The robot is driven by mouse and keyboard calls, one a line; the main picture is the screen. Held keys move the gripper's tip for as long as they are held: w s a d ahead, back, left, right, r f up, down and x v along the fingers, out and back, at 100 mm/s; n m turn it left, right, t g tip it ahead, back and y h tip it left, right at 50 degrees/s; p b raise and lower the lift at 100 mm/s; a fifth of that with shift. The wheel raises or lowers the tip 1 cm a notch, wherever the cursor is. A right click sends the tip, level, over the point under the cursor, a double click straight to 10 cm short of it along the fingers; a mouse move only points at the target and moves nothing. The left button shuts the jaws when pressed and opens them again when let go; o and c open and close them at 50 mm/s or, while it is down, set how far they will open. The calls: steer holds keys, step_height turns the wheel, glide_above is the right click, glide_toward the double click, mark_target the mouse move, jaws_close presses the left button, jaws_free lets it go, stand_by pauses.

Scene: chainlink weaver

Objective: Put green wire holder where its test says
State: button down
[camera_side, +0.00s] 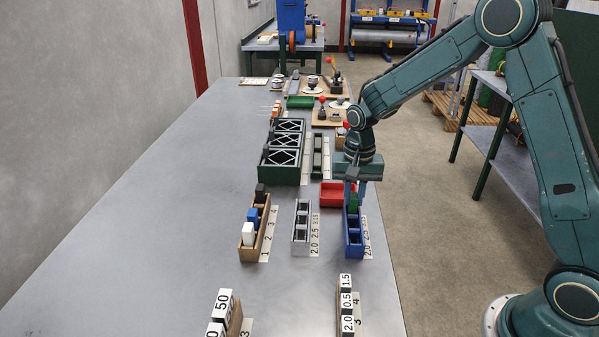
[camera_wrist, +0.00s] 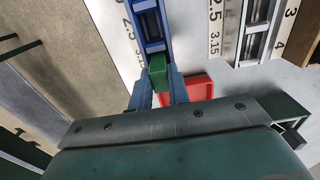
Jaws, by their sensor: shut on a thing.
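The green wire holder (camera_side: 353,203) is a small block between the fingers of my gripper (camera_side: 354,188). In the wrist view the holder (camera_wrist: 158,72) shows between the two blue-grey fingertips (camera_wrist: 158,85). My gripper is shut on it and points down. The holder is at the far end of a blue rack (camera_side: 354,250), which also shows in the wrist view (camera_wrist: 150,24). I cannot tell whether the holder is inside the far compartment or just above it. A label strip (camera_side: 367,237) with 2.0, 2.5 and a partly hidden mark lies beside the rack.
A red tray (camera_side: 330,193) is just behind the rack. A grey rack (camera_side: 301,227) labelled 2.0, 2.5, 3.15 stands to the left. Farther left, a wooden rack (camera_side: 262,235) holds white, blue and black blocks. Numbered white blocks (camera_side: 346,300) stand nearer the camera.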

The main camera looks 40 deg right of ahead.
steer(key=c, duration=1.3)
jaws_free()
steer(key=shift+o, duration=0.2)
steer(key=shift+r, duration=0.1)
step_height(320, 180, up, 14)
steer(key=shift+s, duration=0.1)
steer(key=s+a+r+n+t, duration=0.1)
steer(key=s+r+n, duration=0.1)
steer(key=s+r, duration=0.3)
steer(key=s+a+r+n+t, duration=0.1)
steer(key=s+r+n+t, duration=0.1)
steer(key=s, duration=0.6)
steer(key=s+n+t, duration=0.1)
steer(key=s+n, duration=0.1)
steer(key=s, duration=0.4)
steer(key=s+a+f+n+t, duration=0.1)
steer(key=s+n, duration=0.2)
steer(key=s, duration=0.3)
steer(key=shift+s+a+f+t, duration=0.2)
steer(key=shift+s+a+t, duration=0.1)
steer(key=shift+s, duration=0.1)
